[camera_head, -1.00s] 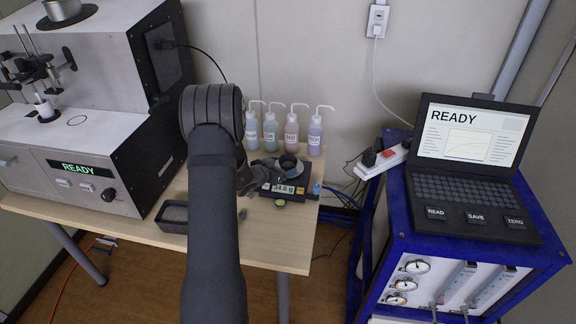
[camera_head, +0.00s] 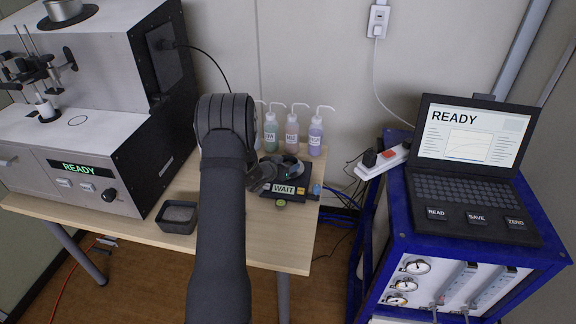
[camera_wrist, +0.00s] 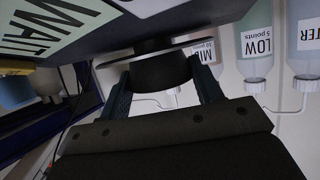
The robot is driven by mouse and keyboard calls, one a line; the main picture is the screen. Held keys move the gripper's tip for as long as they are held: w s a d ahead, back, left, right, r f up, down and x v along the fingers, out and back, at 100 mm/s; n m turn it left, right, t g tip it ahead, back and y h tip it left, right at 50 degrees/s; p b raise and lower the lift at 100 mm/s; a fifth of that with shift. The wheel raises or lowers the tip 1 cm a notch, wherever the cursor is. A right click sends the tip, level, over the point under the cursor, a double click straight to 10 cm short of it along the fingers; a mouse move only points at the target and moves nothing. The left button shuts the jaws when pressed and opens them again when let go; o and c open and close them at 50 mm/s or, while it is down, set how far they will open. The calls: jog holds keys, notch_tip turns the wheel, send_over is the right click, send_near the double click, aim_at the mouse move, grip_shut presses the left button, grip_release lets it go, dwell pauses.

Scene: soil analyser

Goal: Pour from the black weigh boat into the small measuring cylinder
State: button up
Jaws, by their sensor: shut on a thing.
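My gripper (camera_wrist: 165,88) is shut on a black round vessel (camera_wrist: 162,74), which looks like the weigh boat. One finger is on each side of it. It sits at the balance pan; I cannot tell whether it still touches it. In the head view my gripper (camera_head: 280,170) is at the balance (camera_head: 298,189), partly hidden by my wrist. The balance display reads WAIT. What the vessel contains is hidden. I cannot make out the small measuring cylinder for certain; a small white cup (camera_head: 45,109) stands on the analyser at the left.
Wash bottles (camera_head: 291,133) stand behind the balance along the wall. A dark tray (camera_head: 178,217) lies at the table's front edge. The analyser (camera_head: 90,150) fills the left. A laptop (camera_head: 470,165) is on the blue cart at the right. The table front (camera_head: 275,245) is clear.

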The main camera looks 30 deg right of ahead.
jog(key=shift+r, duration=0.15)
jog(key=shift+r, duration=0.65)
notch_tip(320, 180, up, 3)
jog(key=shift+f, duration=0.1)
jog(key=s+d+r, duration=0.3)
jog(key=s+r, duration=0.3)
jog(key=s, duration=0.4)
jog(key=w+a+r+n+t+y, duration=0.1)
jog(key=w+a+n, duration=0.2)
jog(key=w+a, duration=0.5)
jog(key=w+a+r+n+t+y, duration=0.1)
jog(key=w+a, duration=0.6)
jog(key=a, duration=0.9)
jog(key=shift+w+a+n+t, duration=0.15)
jog(key=shift+w+n+t, duration=0.25)
jog(key=shift+n+t, duration=0.5)
